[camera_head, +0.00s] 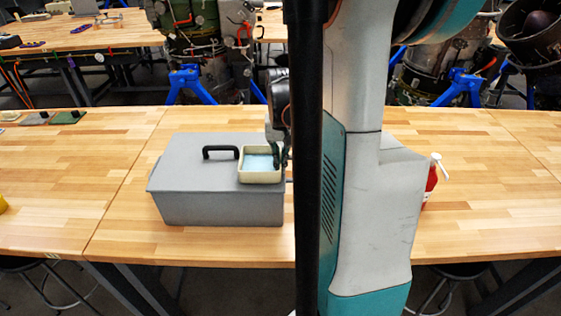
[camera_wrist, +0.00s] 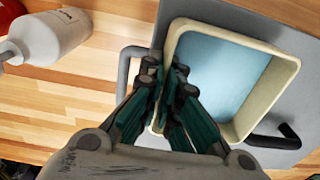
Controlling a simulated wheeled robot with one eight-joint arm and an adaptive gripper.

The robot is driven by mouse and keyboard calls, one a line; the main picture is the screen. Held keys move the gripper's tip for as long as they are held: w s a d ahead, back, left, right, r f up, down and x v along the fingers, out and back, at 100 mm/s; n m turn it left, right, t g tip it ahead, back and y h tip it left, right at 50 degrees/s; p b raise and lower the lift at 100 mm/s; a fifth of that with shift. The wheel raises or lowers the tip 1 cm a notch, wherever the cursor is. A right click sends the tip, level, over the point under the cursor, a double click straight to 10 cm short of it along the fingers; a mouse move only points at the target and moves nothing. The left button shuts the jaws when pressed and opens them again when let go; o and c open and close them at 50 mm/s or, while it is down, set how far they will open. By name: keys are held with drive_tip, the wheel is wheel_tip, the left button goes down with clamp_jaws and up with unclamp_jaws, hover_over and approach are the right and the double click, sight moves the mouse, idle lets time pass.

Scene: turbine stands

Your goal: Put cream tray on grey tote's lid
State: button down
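The cream tray (camera_head: 260,179), a small square tray with a light blue inside, is at the right end of the grey tote's lid (camera_head: 185,165), right of the black lid handle (camera_head: 221,152). It looks level; whether its base touches the lid cannot be told. In the wrist view the tray (camera_wrist: 272,88) is over the grey lid (camera_wrist: 240,13). My gripper (camera_head: 279,158) is at the tray's right side. In the wrist view its fingers (camera_wrist: 166,75) straddle one tray wall and look closed on it. The fingers hide part of that wall.
The grey tote (camera_head: 220,209) stands on a wooden table (camera_head: 120,190). A red bottle with a white pump (camera_head: 431,182) stands right of my arm. A white bottle (camera_wrist: 48,37) lies at upper left in the wrist view. Flat pieces (camera_head: 68,117) lie at the table's far left.

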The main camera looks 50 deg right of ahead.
drive_tip(key=shift+f, duration=0.2)
drive_tip(key=c, duration=1.8)
unclamp_jaws()
drive_tip(key=shift+r, duration=0.15)
wheel_tip(320, 180, up, 12)
drive_tip(key=p, duration=0.2)
